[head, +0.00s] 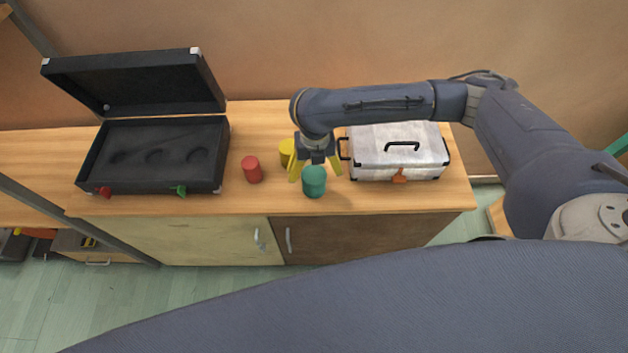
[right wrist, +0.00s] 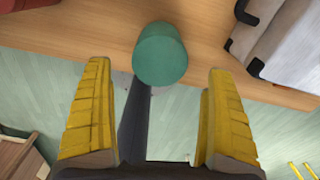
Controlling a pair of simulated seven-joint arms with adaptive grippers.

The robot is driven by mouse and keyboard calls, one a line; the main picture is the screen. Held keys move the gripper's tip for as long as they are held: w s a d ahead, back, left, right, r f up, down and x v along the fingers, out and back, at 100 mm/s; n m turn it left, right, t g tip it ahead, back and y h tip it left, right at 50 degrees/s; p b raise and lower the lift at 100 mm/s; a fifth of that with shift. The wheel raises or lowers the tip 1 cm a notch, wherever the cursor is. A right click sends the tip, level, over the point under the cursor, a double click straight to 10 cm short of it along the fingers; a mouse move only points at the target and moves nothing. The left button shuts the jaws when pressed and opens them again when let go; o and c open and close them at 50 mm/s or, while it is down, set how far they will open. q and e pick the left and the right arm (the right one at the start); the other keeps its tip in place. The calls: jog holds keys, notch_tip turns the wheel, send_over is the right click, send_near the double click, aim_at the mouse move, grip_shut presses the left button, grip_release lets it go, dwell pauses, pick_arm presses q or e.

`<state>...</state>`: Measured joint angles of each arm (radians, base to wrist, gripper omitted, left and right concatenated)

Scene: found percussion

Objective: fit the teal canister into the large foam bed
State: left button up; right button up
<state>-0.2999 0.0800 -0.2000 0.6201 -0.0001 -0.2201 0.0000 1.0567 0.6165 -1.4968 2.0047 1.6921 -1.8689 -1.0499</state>
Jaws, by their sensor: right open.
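The teal canister (head: 314,182) stands upright on the wooden bench near its front edge. My right gripper (head: 315,172) is open above and around the canister's position in the head view, its yellow fingers spread to either side. In the right wrist view the canister (right wrist: 160,54) lies beyond the fingertips, between their lines, with no finger touching it. The open black case (head: 150,189) at the left holds a dark foam insert (head: 135,145) with several round beds of differing size. My left gripper is not in view.
A red canister (head: 251,169) and a yellow canister (head: 288,152) stand left of the teal one. A closed silver case (head: 425,150) with black corners stands close on the right. Bare bench lies between the black case and the red canister.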

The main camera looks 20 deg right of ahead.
aim_at(314, 175)
jog(key=shift+w+f, duration=0.15)
jog(key=shift+f, duration=1.2)
jog(key=shift+w+f, duration=0.1)
jog(key=shift+f, duration=1.25)
jog(key=shift+c, duration=0.3)
jog(key=c, duration=1.3)
jog(key=shift+r, duration=0.1)
jog(key=shift+c, duration=0.4)
